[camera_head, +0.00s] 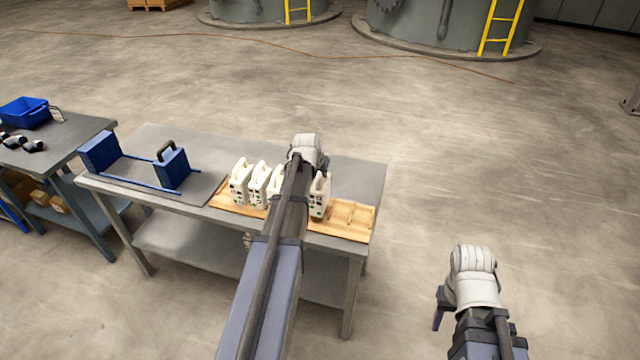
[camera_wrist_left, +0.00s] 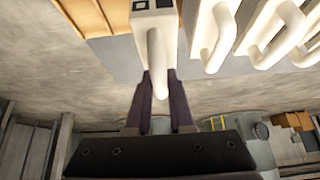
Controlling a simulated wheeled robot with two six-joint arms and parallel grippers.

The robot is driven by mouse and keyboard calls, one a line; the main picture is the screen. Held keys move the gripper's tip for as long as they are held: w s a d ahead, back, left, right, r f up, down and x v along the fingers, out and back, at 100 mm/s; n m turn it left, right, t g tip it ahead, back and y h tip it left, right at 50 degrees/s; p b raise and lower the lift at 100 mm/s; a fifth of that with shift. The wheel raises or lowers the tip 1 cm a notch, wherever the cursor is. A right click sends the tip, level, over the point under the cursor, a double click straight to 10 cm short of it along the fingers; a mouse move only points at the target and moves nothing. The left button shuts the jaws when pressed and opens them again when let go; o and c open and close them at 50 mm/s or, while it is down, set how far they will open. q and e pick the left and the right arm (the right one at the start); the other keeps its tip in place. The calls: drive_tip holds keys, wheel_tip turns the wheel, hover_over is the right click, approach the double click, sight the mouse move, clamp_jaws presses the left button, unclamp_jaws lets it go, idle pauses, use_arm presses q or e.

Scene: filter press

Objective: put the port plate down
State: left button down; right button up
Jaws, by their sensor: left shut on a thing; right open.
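The port plate (camera_head: 319,197) is the rightmost white plate on the middle table, upright at the wooden rack (camera_head: 345,220). My left gripper (camera_wrist_left: 158,100) is shut on its handle (camera_wrist_left: 157,65), one dark finger each side. My left arm hides the gripper and part of the plate row in the head view. The plate's lower end is at or just over the rack; I cannot tell whether it touches. My right gripper (camera_head: 440,310) is open and empty, low over the floor at the right.
Several other white plates (camera_head: 239,182) stand in the rack to the left. Empty slots lie to the right of the held plate. A blue filter press (camera_head: 172,168) is on the table's left. A side table (camera_head: 75,138) holds a blue bin (camera_head: 24,112).

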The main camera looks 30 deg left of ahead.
use_arm(q)
drive_tip(key=shift+f+b, duration=1.2)
drive_tip(key=shift+f, duration=0.4)
drive_tip(key=shift+f, duration=0.2)
drive_tip(key=c, duration=0.8)
unclamp_jaws()
drive_tip(key=shift+r, duration=0.1)
drive_tip(key=shift+r, duration=0.2)
drive_tip(key=p+v, duration=1)
drive_tip(key=v, duration=0.2)
drive_tip(key=shift+f, duration=0.1)
